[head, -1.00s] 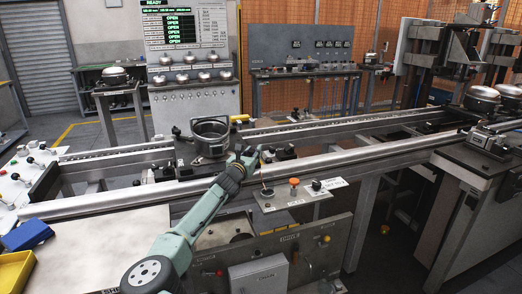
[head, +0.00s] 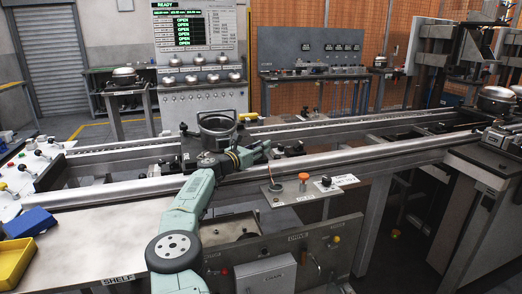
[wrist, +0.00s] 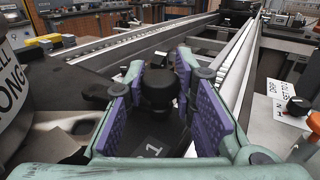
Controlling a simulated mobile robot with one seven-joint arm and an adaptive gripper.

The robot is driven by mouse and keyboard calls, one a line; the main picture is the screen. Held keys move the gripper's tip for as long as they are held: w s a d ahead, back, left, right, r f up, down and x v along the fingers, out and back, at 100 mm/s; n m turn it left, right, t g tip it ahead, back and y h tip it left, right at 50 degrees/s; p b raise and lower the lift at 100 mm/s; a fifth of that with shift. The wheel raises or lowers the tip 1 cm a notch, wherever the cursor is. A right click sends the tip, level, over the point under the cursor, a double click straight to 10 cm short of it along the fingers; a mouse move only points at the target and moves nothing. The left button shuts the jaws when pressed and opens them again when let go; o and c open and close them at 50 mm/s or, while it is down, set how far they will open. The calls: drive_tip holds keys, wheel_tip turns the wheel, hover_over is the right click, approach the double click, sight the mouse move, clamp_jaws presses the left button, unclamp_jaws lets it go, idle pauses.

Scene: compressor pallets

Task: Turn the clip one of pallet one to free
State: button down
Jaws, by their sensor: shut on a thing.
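A black knob-like clip (wrist: 158,92) stands between the two purple-padded fingers of my gripper (wrist: 160,72) in the wrist view, and my gripper is shut on it. A dark plate marked "1" (wrist: 150,150) lies below it. In the head view my gripper (head: 262,150) reaches right, low beside the pallet (head: 196,160) that carries a dark round housing (head: 217,130). The clip is hidden by my gripper in the head view. In the wrist view a pale curved surface with lettering (wrist: 14,75) stands close at the left.
Silver conveyor rails (head: 340,158) run left to right beside the pallet.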

drive_tip(key=shift+w+a+r, duration=0.1)
drive_tip(key=shift+a+r, duration=0.2)
drive_tip(key=shift+a, duration=0.15)
drive_tip(key=c, duration=1.5)
unclamp_jaws()
drive_tip(key=shift+f, duration=0.1)
drive_tip(key=shift+o, duration=0.9)
drive_tip(key=shift+d+f, duration=0.1)
drive_tip(key=shift+d, duration=0.05)
drive_tip(key=v, duration=1.2)
drive_tip(key=shift+d, duration=0.1)
